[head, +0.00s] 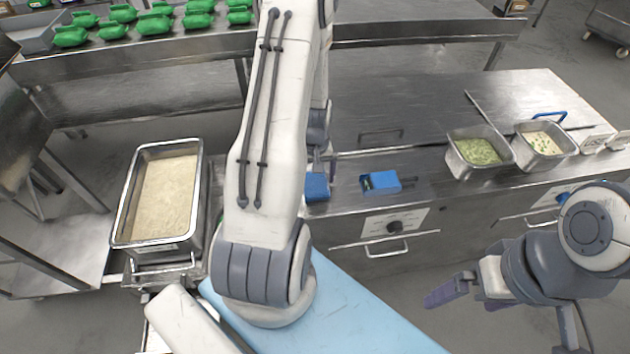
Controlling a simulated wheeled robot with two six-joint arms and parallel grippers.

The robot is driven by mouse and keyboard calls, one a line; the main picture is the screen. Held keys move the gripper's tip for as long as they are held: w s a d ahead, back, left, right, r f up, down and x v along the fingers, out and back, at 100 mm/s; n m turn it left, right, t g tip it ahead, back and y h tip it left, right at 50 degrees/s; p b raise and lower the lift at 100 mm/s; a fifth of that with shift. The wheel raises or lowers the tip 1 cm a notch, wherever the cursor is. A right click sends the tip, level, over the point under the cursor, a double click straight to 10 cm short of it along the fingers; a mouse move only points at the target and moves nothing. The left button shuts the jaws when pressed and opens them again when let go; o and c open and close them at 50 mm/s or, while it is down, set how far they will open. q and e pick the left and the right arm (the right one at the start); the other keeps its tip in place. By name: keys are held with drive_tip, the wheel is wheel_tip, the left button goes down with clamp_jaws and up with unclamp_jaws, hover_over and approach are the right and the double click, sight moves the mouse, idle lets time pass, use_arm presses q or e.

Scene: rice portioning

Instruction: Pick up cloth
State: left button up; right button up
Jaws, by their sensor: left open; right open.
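A small blue item (317,187), possibly the folded cloth, lies at the front edge of the steel counter and is partly hidden behind my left arm. A second blue item (382,182) with a dark, greenish end lies to its right. I cannot tell for sure which is the cloth. My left gripper (320,163) points down just above and behind the first blue item; its jaws are open, and my upper arm hides part of it. My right gripper (473,294) is open and empty at the lower right, in front of the counter and away from both items.
A deep steel pan of rice (122,222) stands at the left. Two small steel containers, one with green contents (462,172) and one with pale contents (560,160), stand at the counter's right. Green packs (122,13) line the back shelf. The counter's middle (410,110) is clear.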

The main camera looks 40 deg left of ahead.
sight(316, 181)
use_arm(q)
drive_tip(key=shift+f, duration=0.4)
drive_tip(key=c, duration=1.1)
drive_tip(key=shift+r, duration=0.1)
drive_tip(key=shift+w+r+b, duration=0.1)
drive_tip(key=shift+r+b, duration=0.2)
drive_tip(key=shift+r, duration=0.3)
wheel_tip(316, 181, up, 2)
drive_tip(key=shift+r+b, duration=0.25)
drive_tip(key=shift+b, duration=0.15)
drive_tip(key=d+r, duration=0.2)
drive_tip(key=d, duration=0.2)
drive_tip(key=d+r+b, duration=0.1)
drive_tip(key=d+r, duration=0.1)
drive_tip(key=d, duration=0.1)
drive_tip(key=d+r+b, duration=0.1)
drive_tip(key=d+r, duration=0.2)
drive_tip(key=d, duration=0.1)
drive_tip(key=shift+d+r, duration=0.1)
drive_tip(key=shift+d, duration=0.25)
